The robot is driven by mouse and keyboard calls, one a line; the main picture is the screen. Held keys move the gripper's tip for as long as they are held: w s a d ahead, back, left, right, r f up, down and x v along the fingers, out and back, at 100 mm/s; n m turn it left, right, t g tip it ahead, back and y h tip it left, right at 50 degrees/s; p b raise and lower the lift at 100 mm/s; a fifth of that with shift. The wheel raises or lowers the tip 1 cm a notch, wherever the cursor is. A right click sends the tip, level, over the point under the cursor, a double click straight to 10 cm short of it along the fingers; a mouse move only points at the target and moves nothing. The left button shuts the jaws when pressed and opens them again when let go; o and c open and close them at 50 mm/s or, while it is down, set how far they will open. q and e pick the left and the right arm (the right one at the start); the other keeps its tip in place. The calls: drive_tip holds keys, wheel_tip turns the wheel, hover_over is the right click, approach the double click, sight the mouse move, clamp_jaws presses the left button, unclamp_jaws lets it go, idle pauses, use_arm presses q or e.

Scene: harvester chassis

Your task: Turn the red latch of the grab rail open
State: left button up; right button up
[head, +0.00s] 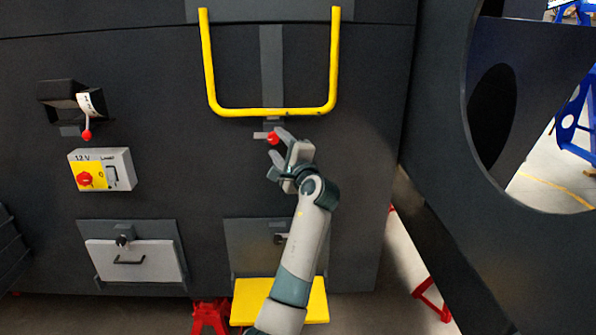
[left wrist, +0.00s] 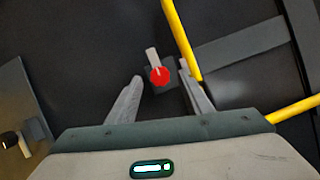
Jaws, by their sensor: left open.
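The red latch (head: 272,137) sits on the dark panel just below the bottom bar of the yellow grab rail (head: 270,111). Its light grey tab points left in the head view. In the left wrist view the red knob of the latch (left wrist: 159,76) lies between the fingertips, with its tab pointing up. My left gripper (head: 278,152) is open at the latch, one finger on each side of the knob in the wrist view (left wrist: 160,88). I cannot tell whether a finger touches it. The rail hangs in a U shape. My right gripper is not in view.
At left are a lever with a red ball (head: 87,134), a 12 V switch box (head: 122,168) and a pale drawer front (head: 135,261). A yellow step (head: 318,305) is below my arm. A dark panel with a large round opening stands at right.

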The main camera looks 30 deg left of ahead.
use_arm(q)
drive_tip(key=b+v, duration=0.3)
drive_tip(key=v, duration=1.2)
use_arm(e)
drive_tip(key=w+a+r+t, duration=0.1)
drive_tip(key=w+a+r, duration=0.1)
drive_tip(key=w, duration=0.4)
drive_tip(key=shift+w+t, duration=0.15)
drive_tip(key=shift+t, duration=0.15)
use_arm(q)
drive_tip(key=shift+w+f, duration=0.1)
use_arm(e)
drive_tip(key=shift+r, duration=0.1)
